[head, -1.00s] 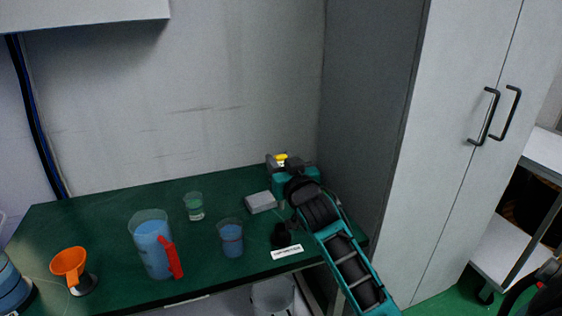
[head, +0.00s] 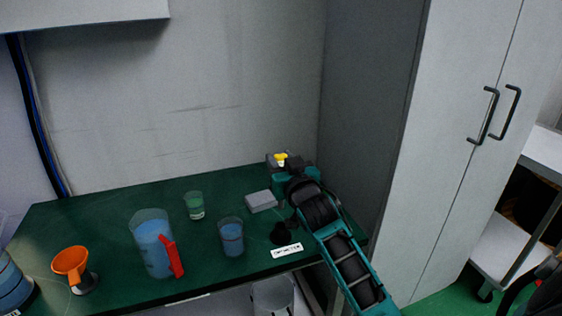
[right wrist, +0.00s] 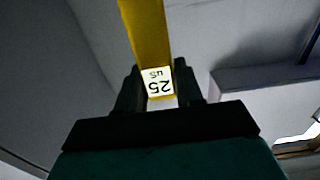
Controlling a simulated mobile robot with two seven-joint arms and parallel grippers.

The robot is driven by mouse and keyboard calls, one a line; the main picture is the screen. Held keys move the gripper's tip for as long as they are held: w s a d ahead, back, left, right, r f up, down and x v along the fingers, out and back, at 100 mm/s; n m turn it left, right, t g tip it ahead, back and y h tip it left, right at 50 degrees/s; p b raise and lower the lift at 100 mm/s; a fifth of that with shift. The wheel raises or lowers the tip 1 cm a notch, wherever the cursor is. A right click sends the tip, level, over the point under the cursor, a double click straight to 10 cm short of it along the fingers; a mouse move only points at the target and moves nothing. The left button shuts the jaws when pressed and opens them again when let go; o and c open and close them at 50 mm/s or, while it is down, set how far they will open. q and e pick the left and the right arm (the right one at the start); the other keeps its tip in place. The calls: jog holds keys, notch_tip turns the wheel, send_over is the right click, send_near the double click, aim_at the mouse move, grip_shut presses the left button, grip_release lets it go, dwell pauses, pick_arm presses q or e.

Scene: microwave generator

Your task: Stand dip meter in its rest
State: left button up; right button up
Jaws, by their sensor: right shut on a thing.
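The dip meter is a yellow stick with a white face reading "25 us" upside down (right wrist: 157,82) in the right wrist view. My right gripper (right wrist: 160,92) is shut on it at the face end. In the head view the meter's yellow part (head: 281,158) shows just beyond the right gripper (head: 285,163), near the back right of the bench. A small black holder (head: 283,234), seemingly the rest, stands on the bench behind a white label (head: 287,250), whose text is too small to read surely. The gripper is beyond the holder, apart from it. My left gripper is out of view.
The green bench (head: 90,220) holds a grey box (head: 261,201), beakers of blue (head: 231,238) and green (head: 194,206) liquid, a red-handled jug (head: 152,245) and an orange funnel (head: 71,264). A tall grey cabinet (head: 460,130) stands at the right, close to my right arm.

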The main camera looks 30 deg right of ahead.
aim_at(281, 208)
pick_arm(q)
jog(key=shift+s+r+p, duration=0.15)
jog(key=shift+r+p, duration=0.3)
jog(key=shift+p, duration=0.1)
dwell(0.5)
